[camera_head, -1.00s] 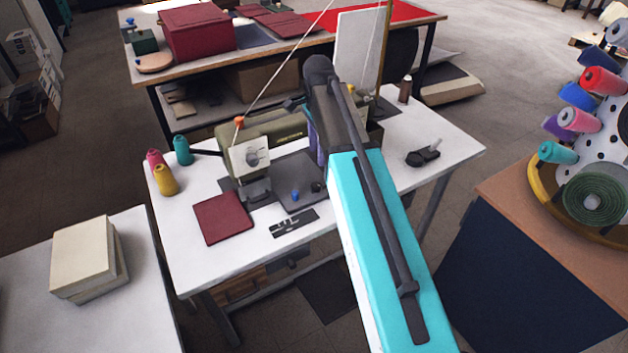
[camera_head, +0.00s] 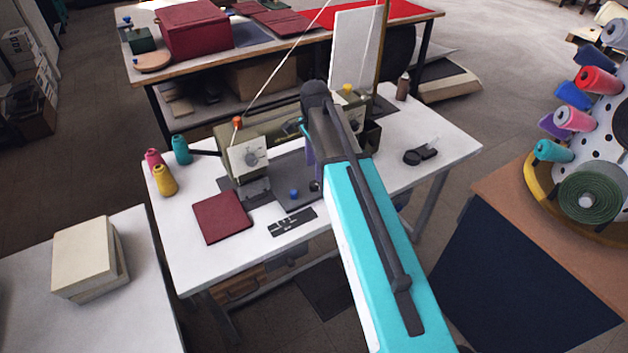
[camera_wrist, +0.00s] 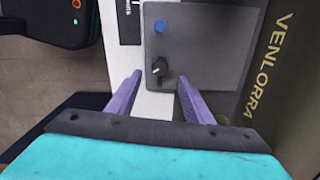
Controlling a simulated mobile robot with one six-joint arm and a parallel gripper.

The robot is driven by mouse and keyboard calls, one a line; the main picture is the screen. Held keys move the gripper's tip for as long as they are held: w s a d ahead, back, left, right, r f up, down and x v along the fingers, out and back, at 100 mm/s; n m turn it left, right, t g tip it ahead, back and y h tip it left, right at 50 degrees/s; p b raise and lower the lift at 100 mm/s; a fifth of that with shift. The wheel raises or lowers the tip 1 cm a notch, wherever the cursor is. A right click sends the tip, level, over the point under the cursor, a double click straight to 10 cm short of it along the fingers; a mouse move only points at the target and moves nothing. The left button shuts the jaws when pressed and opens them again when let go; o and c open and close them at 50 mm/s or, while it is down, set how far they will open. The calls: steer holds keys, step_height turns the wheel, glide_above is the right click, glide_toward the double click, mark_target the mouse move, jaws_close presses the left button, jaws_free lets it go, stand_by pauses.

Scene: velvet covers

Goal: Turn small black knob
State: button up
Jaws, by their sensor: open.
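The small black knob (camera_wrist: 160,69) sits on a dark grey plate (camera_wrist: 205,45) on the sewing machine's bed, close to a blue knob (camera_wrist: 160,26). In the wrist view my gripper (camera_wrist: 158,78) has its two purple fingers apart, with the black knob between and slightly beyond the tips. Whether a finger touches it I cannot tell. In the head view the black knob (camera_head: 314,186) shows beside my arm, right of the blue knob (camera_head: 294,193). My arm covers part of the sewing machine (camera_head: 248,158), and the fingers are mostly hidden there.
The olive machine body with the letters VENLORRA (camera_wrist: 268,65) rises close on the right in the wrist view. On the white table (camera_head: 185,245) lie a dark red cloth (camera_head: 222,217), a black labelled strip (camera_head: 292,222) and a black tool (camera_head: 420,155). Thread cones (camera_head: 165,180) stand at left.

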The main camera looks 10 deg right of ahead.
mark_target(314, 183)
steer(key=shift+f+p, duration=0.85)
steer(key=shift+f, duration=2.9)
steer(key=c, duration=1.1)
